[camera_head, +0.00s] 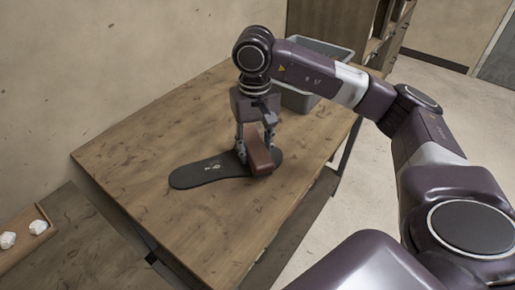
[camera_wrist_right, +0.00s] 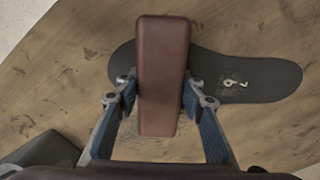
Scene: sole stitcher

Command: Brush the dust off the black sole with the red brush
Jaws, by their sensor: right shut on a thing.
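The black sole (camera_head: 205,172) lies flat on the wooden table and carries pale markings; it also shows in the right wrist view (camera_wrist_right: 262,80). A pale dusty patch (camera_wrist_right: 229,82) shows on it beside the brush. My right gripper (camera_head: 255,142) points down over the right part of the sole, shut on the red brush (camera_head: 260,158). The brush's brown-red block fills the space between the fingers in the right wrist view (camera_wrist_right: 161,75) and lies across the sole. Its underside is hidden, so I cannot tell whether it touches. My left gripper is not in view.
A grey bin (camera_head: 297,98) stands at the table's back right corner, behind my right arm. A wooden tray (camera_head: 28,238) with white lumps is at the lower left. The table (camera_head: 150,140) is clear around the sole.

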